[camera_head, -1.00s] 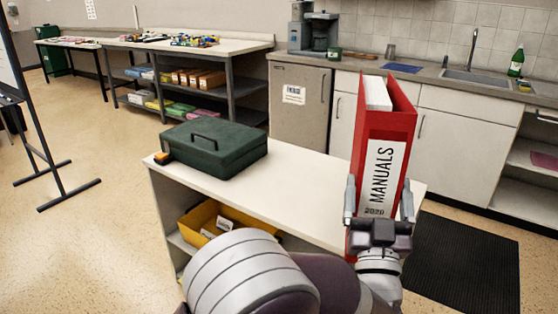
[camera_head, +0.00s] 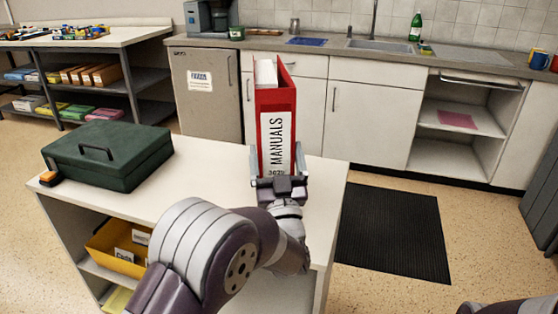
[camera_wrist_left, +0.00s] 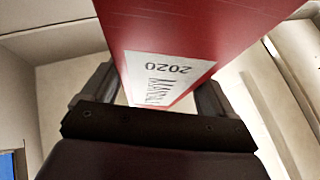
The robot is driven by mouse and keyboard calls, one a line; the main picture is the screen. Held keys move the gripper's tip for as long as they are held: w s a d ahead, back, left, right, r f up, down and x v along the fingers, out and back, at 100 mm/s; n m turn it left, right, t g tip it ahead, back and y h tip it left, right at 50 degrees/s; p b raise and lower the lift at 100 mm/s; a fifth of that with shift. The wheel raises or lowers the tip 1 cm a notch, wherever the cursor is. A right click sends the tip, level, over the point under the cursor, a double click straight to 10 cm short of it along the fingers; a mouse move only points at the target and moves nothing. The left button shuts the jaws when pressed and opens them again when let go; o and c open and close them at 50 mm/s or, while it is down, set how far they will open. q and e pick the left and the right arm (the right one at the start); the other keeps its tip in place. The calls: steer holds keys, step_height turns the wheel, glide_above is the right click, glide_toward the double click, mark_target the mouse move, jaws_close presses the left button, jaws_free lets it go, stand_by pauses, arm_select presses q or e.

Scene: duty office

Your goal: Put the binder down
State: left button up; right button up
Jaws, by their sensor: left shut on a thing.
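The red binder (camera_head: 277,103), with a white label reading MANUALS, stands upright in the head view at the right part of the white-topped cabinet (camera_head: 210,165). My left gripper (camera_head: 279,178) is shut on its lower spine, one finger on each side. In the left wrist view the binder (camera_wrist_left: 200,30) fills the space between the fingers of the left gripper (camera_wrist_left: 150,90). The gripper and arm hide the binder's bottom edge, so I cannot tell whether it touches the top. My right gripper is not in view.
A dark green cash box (camera_head: 108,155) with a small orange and black item (camera_head: 50,179) sits on the left of the top. A yellow bin (camera_head: 118,245) is on the shelf below. A black mat (camera_head: 393,232) lies right of the cabinet. The top between box and binder is clear.

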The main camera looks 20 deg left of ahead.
arm_select(q)
steer(key=shift+w+a+f, duration=0.3)
steer(key=shift+w, duration=0.25)
steer(key=shift+w+a+f, duration=0.25)
steer(key=shift+w+f, duration=0.05)
steer(key=shift+w, duration=0.25)
step_height(320, 180, down, 4)
steer(key=shift+r+b, duration=0.1)
steer(key=shift+b, duration=0.6)
steer(key=o, duration=1.8)
steer(key=shift+s+f, duration=0.1)
steer(key=shift+f, duration=0.1)
steer(key=shift+o, duration=0.2)
steer(key=p, duration=0.2)
glide_toward(274, 172)
steer(key=s+d, duration=0.2)
steer(key=s, duration=0.3)
steer(key=shift+w+d+r, duration=0.15)
steer(key=shift+w+r, duration=0.05)
steer(key=shift+r, duration=0.2)
